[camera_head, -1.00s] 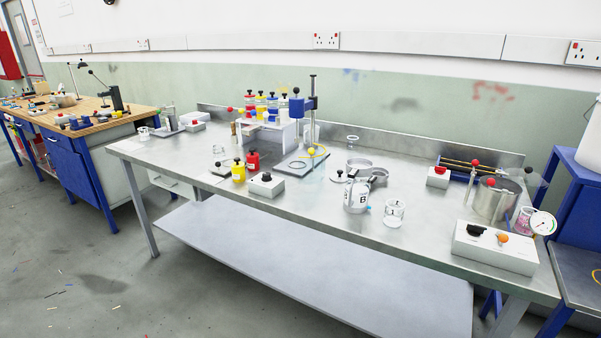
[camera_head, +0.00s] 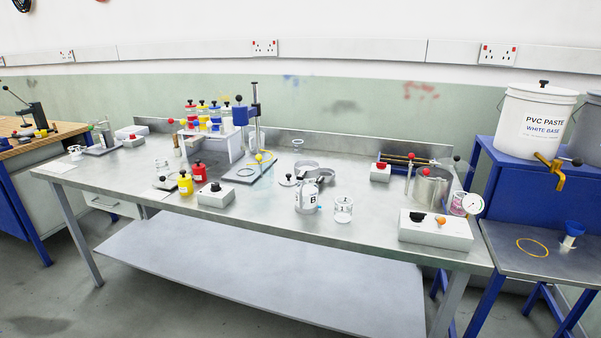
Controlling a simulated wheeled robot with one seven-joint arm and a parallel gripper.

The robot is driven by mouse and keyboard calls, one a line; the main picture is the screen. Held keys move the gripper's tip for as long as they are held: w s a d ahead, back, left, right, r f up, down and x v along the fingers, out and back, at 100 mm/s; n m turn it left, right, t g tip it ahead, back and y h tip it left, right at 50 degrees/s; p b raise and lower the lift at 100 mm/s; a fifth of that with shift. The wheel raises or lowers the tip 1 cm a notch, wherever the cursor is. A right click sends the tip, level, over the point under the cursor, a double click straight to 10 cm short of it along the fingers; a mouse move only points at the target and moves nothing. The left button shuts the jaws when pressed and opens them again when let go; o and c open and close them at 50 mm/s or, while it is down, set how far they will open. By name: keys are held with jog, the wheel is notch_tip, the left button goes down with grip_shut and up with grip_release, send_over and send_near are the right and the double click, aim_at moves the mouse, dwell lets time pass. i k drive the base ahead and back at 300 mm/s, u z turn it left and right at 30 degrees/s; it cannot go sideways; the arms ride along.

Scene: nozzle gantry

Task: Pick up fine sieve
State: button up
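Two shallow round metal pieces that look like sieves are near the middle of the steel bench (camera_head: 365,178). One wide metal ring (camera_head: 306,166) lies farther back. A second metal piece (camera_head: 325,175) is just in front and to its right, partly hidden behind a clear jar marked B (camera_head: 306,200). Their meshes are too small to make out, so I cannot tell which is the fine sieve. My gripper is not in view.
A white control box (camera_head: 436,231) and a steel pot (camera_head: 430,188) are at the right end. A press stand (camera_head: 254,130) is behind left. A paste bucket (camera_head: 534,120) stands on a blue cabinet.

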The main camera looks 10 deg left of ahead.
aim_at(302, 174)
jog(key=i, duration=0.95)
jog(key=z, duration=0.05)
